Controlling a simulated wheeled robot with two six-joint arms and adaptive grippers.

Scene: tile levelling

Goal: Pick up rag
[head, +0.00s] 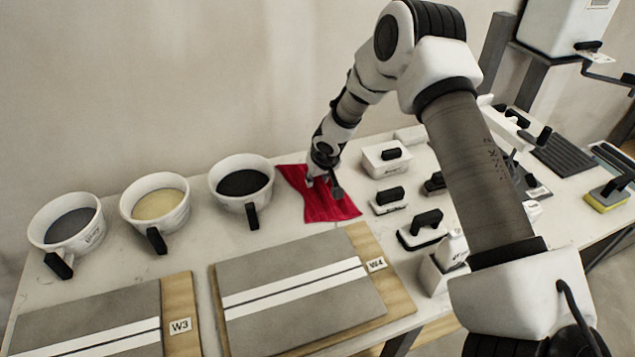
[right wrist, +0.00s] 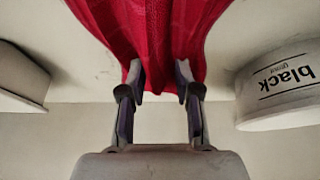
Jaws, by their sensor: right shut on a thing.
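The red rag (head: 318,203) lies on the table to the right of the black grout bucket in the head view. My right gripper (head: 324,186) is over the rag, coming down from above. In the right wrist view the rag (right wrist: 150,30) bunches into folds between the two fingertips of my right gripper (right wrist: 160,80), which is shut on it. Most of the rag appears spread on the table. My left gripper is not in view.
Three buckets, with grey (head: 68,226), cream (head: 155,205) and black (head: 243,185) contents, stand left of the rag. Tile boards W3 (head: 100,318) and W4 (head: 300,285) lie in front. A white lidded box (head: 386,160) and several black-handled tools stand to the right.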

